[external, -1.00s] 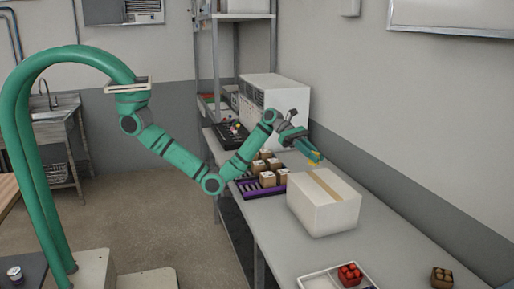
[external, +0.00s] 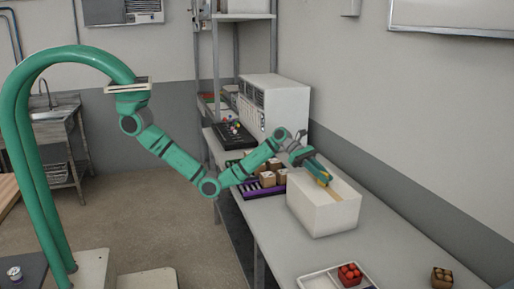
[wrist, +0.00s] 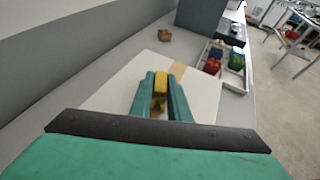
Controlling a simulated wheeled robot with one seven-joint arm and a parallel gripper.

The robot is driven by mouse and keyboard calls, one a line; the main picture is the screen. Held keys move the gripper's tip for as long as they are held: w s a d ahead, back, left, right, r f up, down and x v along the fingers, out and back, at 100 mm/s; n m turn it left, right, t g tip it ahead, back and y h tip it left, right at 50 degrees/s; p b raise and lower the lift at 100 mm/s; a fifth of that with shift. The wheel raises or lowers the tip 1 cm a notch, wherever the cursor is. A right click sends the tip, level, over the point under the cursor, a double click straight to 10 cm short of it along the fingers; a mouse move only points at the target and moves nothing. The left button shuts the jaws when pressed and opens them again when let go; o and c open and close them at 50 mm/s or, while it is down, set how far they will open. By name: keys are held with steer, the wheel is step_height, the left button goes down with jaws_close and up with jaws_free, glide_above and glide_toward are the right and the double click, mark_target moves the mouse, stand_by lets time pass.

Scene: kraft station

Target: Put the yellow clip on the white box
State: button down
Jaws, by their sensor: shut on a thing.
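The white box (external: 318,216) stands closed on the grey table, with a tan tape strip along its top. My gripper (external: 325,181) is over the top of the box. In the wrist view my gripper (wrist: 160,88) is shut on the yellow clip (wrist: 160,84), which sits between the two green fingers. The clip (external: 324,178) shows as a small yellow spot at the fingertips in the external view. The box top (wrist: 205,92) lies beneath the fingers. I cannot tell whether the clip touches it.
A purple rack (external: 247,189) with several small brown boxes (external: 267,179) stands behind the white box. A white tray (external: 316,283) holds red items (external: 350,274) at the front. A brown block (external: 442,277) is at the right. A white machine (external: 285,104) stands at the back.

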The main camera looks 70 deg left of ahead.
steer(key=shift+f, duration=0.1)
steer(key=c, duration=1.7)
jaws_free()
steer(key=v, duration=1.2)
steer(key=shift+a, duration=0.1)
